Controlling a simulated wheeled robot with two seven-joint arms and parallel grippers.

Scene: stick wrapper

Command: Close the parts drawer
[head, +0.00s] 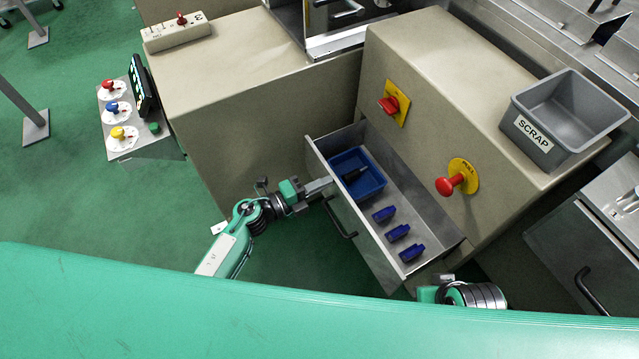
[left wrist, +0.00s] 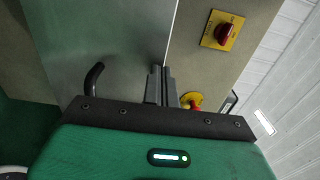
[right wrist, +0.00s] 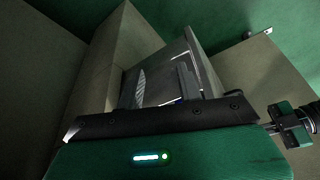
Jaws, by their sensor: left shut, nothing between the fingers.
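The parts drawer (head: 395,268) is pulled out of the beige cabinet. It holds a blue tray (head: 372,190) with a dark item in it, and several small blue parts (head: 398,232). A dark bar handle (head: 341,220) is on its front; it also shows in the left wrist view (left wrist: 93,77). My left gripper (head: 330,183) is shut and empty at the drawer front, beside the handle. I cannot tell whether its fingertips touch the panel. My right gripper (right wrist: 163,78) has its fingers apart near the drawer; its fingers are mostly hidden in the head view.
A red switch (head: 389,104) and a red knob (head: 452,184) stick out from the cabinet face above the drawer. A grey scrap bin (head: 560,85) stands on top. A button panel (head: 125,125) is at the left. Green floor (head: 60,190) is clear there.

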